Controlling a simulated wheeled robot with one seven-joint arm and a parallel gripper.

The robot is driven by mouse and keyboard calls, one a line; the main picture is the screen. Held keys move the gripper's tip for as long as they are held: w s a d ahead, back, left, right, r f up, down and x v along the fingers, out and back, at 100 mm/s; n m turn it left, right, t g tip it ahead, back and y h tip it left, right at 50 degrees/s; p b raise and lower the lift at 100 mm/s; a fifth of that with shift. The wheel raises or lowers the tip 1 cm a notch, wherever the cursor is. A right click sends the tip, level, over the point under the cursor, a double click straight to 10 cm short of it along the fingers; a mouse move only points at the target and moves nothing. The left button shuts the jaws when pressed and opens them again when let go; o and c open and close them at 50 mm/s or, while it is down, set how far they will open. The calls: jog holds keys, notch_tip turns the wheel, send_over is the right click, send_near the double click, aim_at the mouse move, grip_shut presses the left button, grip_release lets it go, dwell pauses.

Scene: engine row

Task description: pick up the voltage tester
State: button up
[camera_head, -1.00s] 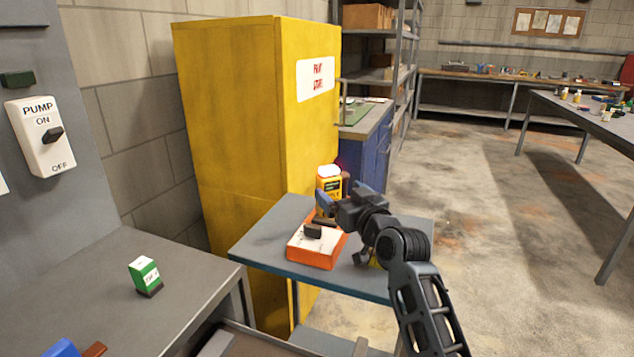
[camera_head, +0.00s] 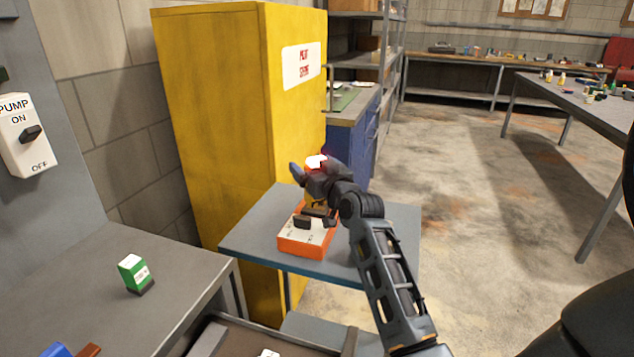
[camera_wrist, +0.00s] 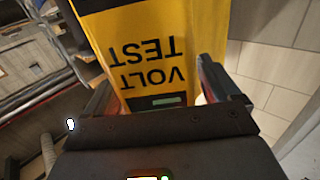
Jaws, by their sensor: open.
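The voltage tester (camera_wrist: 150,50) is a yellow block with black "VOLT TEST" lettering, upside down in the wrist view, and a small greenish display. It stands between the two fingers of my gripper (camera_wrist: 155,85), which are open on either side of it.
An orange box with a white top and dark knob (camera_head: 305,238) sits on the small grey table (camera_head: 262,222), just in front of the tester. A yellow cabinet (camera_head: 215,120) stands behind left. A green-and-white box (camera_head: 135,274) is on the left bench (camera_head: 75,285).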

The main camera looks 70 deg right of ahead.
jog(key=shift+c, duration=0.2)
jog(key=c, duration=1.3)
jog(key=shift+o, duration=0.2)
jog(key=shift+r, duration=0.6)
notch_tip(320, 180, up, 3)
jog(key=shift+f, duration=0.15)
jog(key=s+d+r+b, duration=0.2)
jog(key=s+d+r, duration=0.3)
jog(key=s, duration=0.5)
notch_tip(320, 180, up, 2)
jog(key=shift+s+r, duration=0.1)
jog(key=shift+s, duration=0.2)
